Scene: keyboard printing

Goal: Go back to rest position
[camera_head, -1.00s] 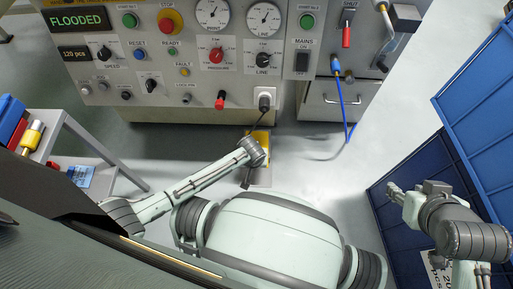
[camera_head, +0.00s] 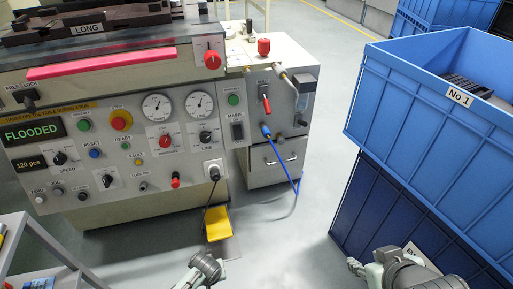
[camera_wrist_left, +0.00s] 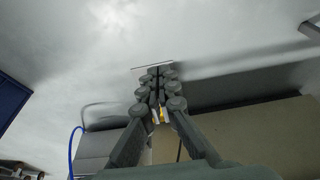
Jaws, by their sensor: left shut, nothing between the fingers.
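My left gripper (camera_wrist_left: 157,72) shows in the left wrist view. Its two dark fingers are together, with nothing between them, and grey floor lies beyond the tips. In the head view, part of my left arm (camera_head: 203,268) shows at the bottom edge, in front of the yellow pedal; its fingers cannot be made out there. My right gripper (camera_head: 356,266) is at the bottom right of the head view, low beside the dark blue crate. Its fingers are small and partly hidden by the wrist, so I cannot tell whether they are open.
The control panel (camera_head: 120,165) has a lit FLOODED display (camera_head: 32,132). A yellow pedal (camera_head: 217,223) lies on the floor below it. A blue cable (camera_head: 284,163) hangs by the drawer (camera_head: 276,164). Blue crates (camera_head: 440,125) stand right; a grey cart (camera_head: 42,245) stands left. Floor between is clear.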

